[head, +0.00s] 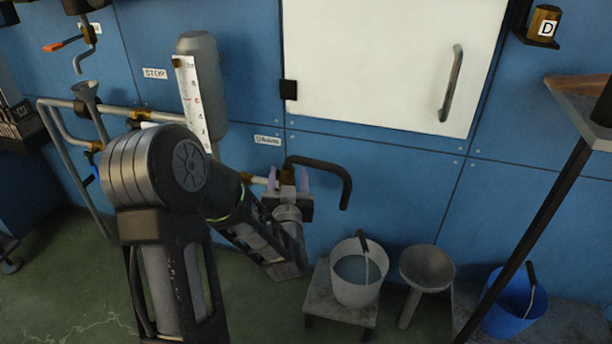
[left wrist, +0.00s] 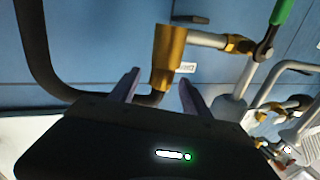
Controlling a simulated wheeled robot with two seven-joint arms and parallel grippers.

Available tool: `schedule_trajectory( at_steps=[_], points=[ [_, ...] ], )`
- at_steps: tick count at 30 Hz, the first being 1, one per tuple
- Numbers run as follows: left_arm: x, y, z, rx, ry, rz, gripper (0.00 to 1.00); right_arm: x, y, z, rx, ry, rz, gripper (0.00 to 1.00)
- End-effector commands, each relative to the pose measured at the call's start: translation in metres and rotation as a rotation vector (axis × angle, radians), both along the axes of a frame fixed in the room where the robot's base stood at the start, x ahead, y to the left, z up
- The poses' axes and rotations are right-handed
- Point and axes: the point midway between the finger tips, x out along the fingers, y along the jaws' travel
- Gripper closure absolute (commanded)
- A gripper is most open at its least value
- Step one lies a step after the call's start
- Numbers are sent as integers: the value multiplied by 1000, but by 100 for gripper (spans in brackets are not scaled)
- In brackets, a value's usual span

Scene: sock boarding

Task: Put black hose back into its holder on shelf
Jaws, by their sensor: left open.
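The black hose (head: 325,166) bends out from a brass fitting (head: 287,174) low on the blue wall, and its free end hangs down to the right. In the left wrist view the hose (left wrist: 38,60) curves round to the lower end of the brass fitting (left wrist: 168,55). My left gripper (head: 288,177) is open, with its two purple fingers on either side of the fitting and hose end. The fingers also show in the left wrist view (left wrist: 159,78); I cannot tell whether they touch. I cannot make out a hose holder. My right gripper is out of view.
A white bucket (head: 345,285) stands on a low stool (head: 340,315) below the hose. A grey funnel (head: 427,268) and a blue bucket (head: 510,318) stand to the right. A white cabinet door (head: 390,60) is above. Pipes (head: 60,130) run along the wall at left.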

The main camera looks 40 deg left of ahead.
Motion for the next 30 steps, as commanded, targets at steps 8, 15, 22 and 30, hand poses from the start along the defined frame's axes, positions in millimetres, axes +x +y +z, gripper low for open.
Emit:
schedule_trajectory(
  at_steps=[8, 15, 22, 30],
  points=[
    [27, 23, -4, 1, -2, 3, 45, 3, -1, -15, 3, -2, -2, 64],
    [40, 31, -2, 0, 0, 1, 45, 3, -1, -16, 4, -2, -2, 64],
    [40, 31, -1, 0, 0, 1, 45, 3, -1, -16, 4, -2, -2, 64],
    [40, 31, -1, 0, 0, 1, 45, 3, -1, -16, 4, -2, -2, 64]
  ],
)
